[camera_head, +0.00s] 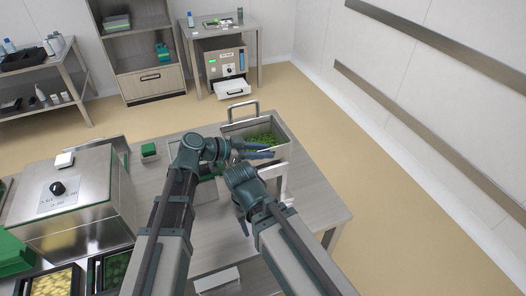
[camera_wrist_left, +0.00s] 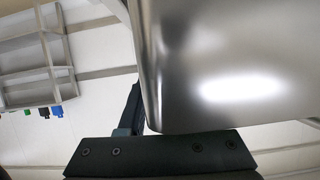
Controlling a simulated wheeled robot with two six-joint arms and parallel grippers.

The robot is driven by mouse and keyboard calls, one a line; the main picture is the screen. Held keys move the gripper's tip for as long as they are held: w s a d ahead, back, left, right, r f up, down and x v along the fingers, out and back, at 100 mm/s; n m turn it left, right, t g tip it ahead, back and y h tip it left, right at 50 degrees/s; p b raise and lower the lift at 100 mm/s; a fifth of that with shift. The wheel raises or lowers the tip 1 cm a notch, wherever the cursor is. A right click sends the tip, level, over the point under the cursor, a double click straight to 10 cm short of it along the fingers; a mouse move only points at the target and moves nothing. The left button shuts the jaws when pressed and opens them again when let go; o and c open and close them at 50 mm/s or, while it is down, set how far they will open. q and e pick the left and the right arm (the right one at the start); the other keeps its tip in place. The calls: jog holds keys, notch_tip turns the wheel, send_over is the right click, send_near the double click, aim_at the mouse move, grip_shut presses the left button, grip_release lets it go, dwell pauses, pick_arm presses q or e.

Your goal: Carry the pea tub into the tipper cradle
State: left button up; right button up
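The pea tub (camera_head: 283,131) is a silver metal tub filled with green peas, at the far end of the table. A raised handle (camera_head: 243,103) stands on its far side. My left gripper (camera_head: 271,151) is at the tub's near side, its two dark fingers apart and pointing right. Whether they touch the tub is unclear. In the left wrist view, a shiny metal wall (camera_wrist_left: 230,70), likely the tub, fills the upper right. My right gripper (camera_head: 241,217) is lower, mostly hidden by its wrist. A white frame (camera_head: 282,182), possibly the tipper cradle, stands beside it, partly covered.
A steel sealer machine (camera_head: 65,200) with a black knob is at the left. Trays of yellow (camera_head: 55,283) and green food (camera_head: 115,270) lie in front of it. A small green box (camera_head: 149,151) sits on the table. The table's right part (camera_head: 315,205) is clear.

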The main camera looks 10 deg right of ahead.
pick_arm(q)
jog(key=shift+r, duration=0.15)
jog(key=p+v, duration=0.4)
jog(key=v, duration=0.8)
jog(key=shift+p, duration=0.4)
